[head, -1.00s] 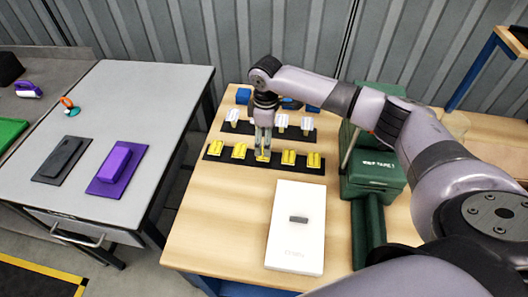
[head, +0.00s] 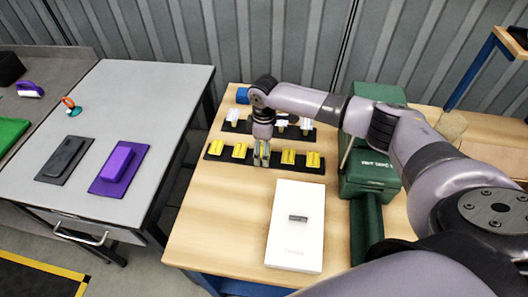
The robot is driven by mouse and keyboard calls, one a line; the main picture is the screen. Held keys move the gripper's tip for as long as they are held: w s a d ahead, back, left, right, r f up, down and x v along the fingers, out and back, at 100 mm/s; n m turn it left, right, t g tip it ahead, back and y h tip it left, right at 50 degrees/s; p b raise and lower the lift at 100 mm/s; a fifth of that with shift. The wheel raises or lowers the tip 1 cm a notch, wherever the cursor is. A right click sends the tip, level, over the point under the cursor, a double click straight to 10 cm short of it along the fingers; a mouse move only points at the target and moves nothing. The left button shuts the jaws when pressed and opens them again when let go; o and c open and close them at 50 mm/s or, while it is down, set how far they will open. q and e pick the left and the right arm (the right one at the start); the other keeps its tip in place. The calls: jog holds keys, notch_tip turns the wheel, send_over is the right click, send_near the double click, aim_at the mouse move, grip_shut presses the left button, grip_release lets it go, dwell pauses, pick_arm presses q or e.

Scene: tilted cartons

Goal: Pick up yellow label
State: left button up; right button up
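Several yellow labels stand in a row on a black strip (head: 228,159) on the wooden table. Two sit on the left, one of them here (head: 239,151), and two on the right, including this one (head: 288,157). My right gripper (head: 262,162) points down over the middle of the row. Its two fingers are at the middle yellow label and cover most of it. I cannot tell whether they are pressed on it. My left gripper is not in view.
A second black strip with white-topped pieces (head: 282,125) lies just behind. A white box (head: 296,248) with a grey piece on top is in front. A green machine (head: 370,175) stands at right. A grey table (head: 150,90) with purple and black blocks is at left.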

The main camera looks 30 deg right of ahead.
jog(key=shift+c, duration=0.5)
jog(key=c, duration=0.7)
jog(key=shift+o, duration=0.2)
